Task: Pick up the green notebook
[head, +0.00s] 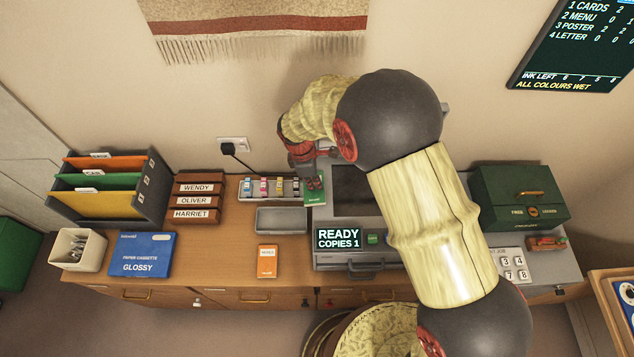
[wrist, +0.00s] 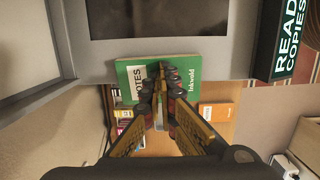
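The green notebook (head: 314,196) lies at the left edge of the grey copier, partly hidden by my gripper. My gripper (head: 311,181) is at the notebook's far part, pointing down. In the wrist view my gripper (wrist: 159,90) has its dark fingertips close together, overlapping the notebook's near side. A narrow gap shows between the fingers, but whether they touch or grip the notebook I cannot tell.
The grey copier (head: 325,257) stands right beside the notebook. An ink cartridge tray (head: 243,199) and an empty grey tray (head: 282,220) are to its left. An orange box (head: 267,261) lies nearer the front edge. Bare desk (head: 215,250) shows at front left.

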